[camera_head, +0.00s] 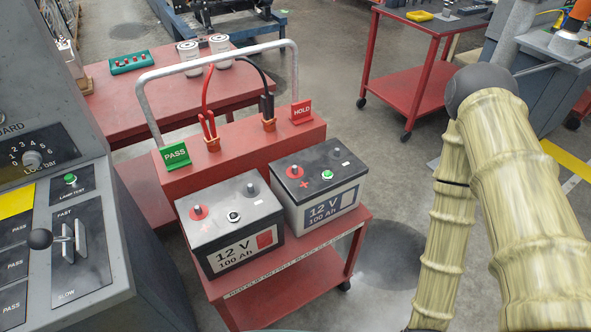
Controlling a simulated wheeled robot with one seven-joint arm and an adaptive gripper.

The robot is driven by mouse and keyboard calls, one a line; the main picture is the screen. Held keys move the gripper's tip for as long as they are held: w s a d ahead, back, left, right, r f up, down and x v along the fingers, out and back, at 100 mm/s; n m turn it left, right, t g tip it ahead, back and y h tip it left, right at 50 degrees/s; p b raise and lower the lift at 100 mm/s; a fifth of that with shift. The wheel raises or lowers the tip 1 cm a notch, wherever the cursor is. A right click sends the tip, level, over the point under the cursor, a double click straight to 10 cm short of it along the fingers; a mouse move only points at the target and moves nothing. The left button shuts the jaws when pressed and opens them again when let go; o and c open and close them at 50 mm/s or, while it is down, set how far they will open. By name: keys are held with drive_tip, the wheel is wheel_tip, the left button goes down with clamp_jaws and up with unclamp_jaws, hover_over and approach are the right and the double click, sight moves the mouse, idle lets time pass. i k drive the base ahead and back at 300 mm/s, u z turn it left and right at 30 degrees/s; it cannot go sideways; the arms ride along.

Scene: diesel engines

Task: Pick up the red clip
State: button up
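The red clip (208,126) stands upright in a small orange-brown cup on the raised red back shelf of the battery cart. A red cable rises from it to the grey hoop handle. A black clip (266,106) stands in a similar cup to its right, with a black cable. Two 12 V batteries sit in front on the cart: the left battery (231,221) and the right battery (318,184). My bamboo-textured arm is at the right side of the picture, well apart from the clips. My gripper is not visible.
A green PASS sign (174,154) stands left of the red clip, and a red HOLD sign (301,111) right of the black clip. The hoop handle (216,64) arches above the shelf. A grey control console (60,200) stands close on the left. Open floor lies right of the cart.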

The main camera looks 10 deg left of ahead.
sight(209, 139)
drive_tip(key=z, duration=1.55)
drive_tip(key=k, duration=1.05)
drive_tip(key=u, duration=2.05)
drive_tip(key=i, duration=0.5)
drive_tip(key=u, duration=0.05)
